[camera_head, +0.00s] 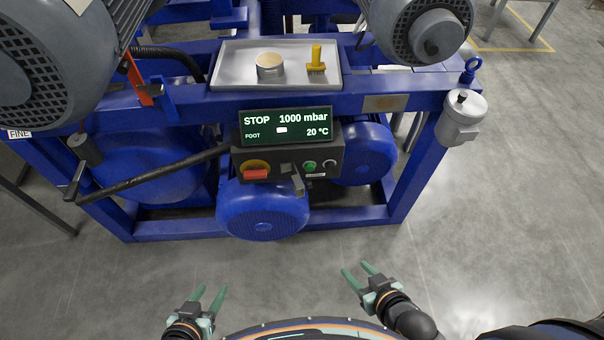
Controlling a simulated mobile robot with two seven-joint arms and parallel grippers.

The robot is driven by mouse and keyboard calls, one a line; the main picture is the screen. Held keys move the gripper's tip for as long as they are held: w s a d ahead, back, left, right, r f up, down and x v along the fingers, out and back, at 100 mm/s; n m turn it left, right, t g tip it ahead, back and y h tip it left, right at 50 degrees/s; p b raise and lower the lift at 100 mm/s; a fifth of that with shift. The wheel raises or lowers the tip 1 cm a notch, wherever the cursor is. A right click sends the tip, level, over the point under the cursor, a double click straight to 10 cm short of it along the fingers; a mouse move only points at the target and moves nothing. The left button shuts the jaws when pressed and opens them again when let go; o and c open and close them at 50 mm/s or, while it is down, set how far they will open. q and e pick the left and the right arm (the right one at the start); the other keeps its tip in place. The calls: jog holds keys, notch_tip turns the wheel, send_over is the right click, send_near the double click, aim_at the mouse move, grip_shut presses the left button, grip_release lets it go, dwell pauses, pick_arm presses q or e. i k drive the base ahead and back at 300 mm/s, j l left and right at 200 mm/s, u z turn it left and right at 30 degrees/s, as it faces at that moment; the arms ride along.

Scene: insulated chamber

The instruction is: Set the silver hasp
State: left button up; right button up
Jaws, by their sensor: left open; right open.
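A small silver-grey metal piece (297,182), which looks like the hasp, hangs at the lower front of the dark control box (325,176). It sits between a red and yellow rotary switch (256,171) and a green button (309,167). It is too small to tell whether it is open or closed. My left gripper (210,290) is open and empty above the floor, below and left of the box. My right gripper (356,268) is open and empty, below and right of the box. Both are well apart from the hasp.
A display (285,126) reads STOP, 1000 mbar, 20 °C. A blue frame (400,101) carries grey motors, a silver tray (235,71) and an orange-red lever (139,79). A long black lever (150,174) extends left of the box. The grey floor (290,272) in front is clear.

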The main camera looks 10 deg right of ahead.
aim_at(299, 187)
jog(key=l+u, duration=0.2)
jog(key=l, duration=0.25)
jog(key=l+u, duration=0.25)
jog(key=l, duration=0.2)
jog(key=k+l+u, duration=0.2)
jog(key=l, duration=0.2)
jog(key=l+u, duration=0.2)
jog(key=l, duration=0.2)
jog(key=k, duration=0.6)
